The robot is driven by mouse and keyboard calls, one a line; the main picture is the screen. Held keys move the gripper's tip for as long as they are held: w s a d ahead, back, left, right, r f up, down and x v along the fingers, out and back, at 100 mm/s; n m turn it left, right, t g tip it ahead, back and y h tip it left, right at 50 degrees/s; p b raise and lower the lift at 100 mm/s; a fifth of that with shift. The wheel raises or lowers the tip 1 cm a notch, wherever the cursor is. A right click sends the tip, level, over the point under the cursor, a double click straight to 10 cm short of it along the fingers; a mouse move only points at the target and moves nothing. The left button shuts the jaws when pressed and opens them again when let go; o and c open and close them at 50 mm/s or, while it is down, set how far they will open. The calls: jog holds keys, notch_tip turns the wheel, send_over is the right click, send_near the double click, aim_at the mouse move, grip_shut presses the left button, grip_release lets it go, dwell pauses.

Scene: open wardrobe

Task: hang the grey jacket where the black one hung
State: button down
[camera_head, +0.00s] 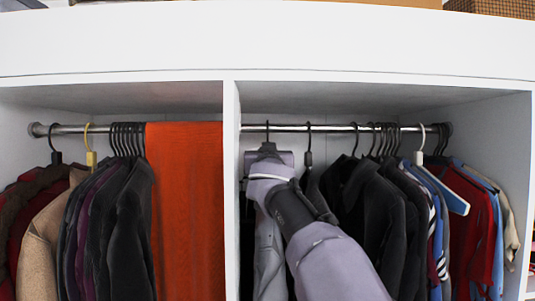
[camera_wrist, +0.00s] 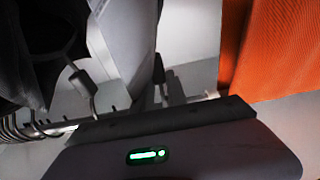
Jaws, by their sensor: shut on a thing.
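The grey jacket (camera_head: 270,262) hangs below my gripper (camera_head: 268,148) at the left end of the right wardrobe bay. My gripper is shut on its dark hanger just under the rail; the fingers themselves are mostly hidden. The hanger's hook (camera_head: 267,127) is at the rail; I cannot tell whether it bears on it. My arm hides much of the jacket. In the wrist view the grey jacket (camera_wrist: 125,45) is a pale panel beyond my gripper. Several black jackets (camera_head: 370,205) hang to the right; I cannot tell which is the black one named.
The rail (camera_head: 340,128) runs across both bays. A white divider (camera_head: 231,190) stands close to my gripper's left, with an orange cloth (camera_head: 185,210) beyond it. A hanger hook (camera_head: 308,135) is close on the right. A white hanger (camera_head: 420,140) and coloured clothes fill the far right.

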jog(key=shift+f, duration=0.3)
jog(key=c, duration=1.3)
grip_release()
jog(key=shift+o, duration=0.2)
jog(key=shift+f, duration=0.1)
jog(key=shift+s, duration=0.1)
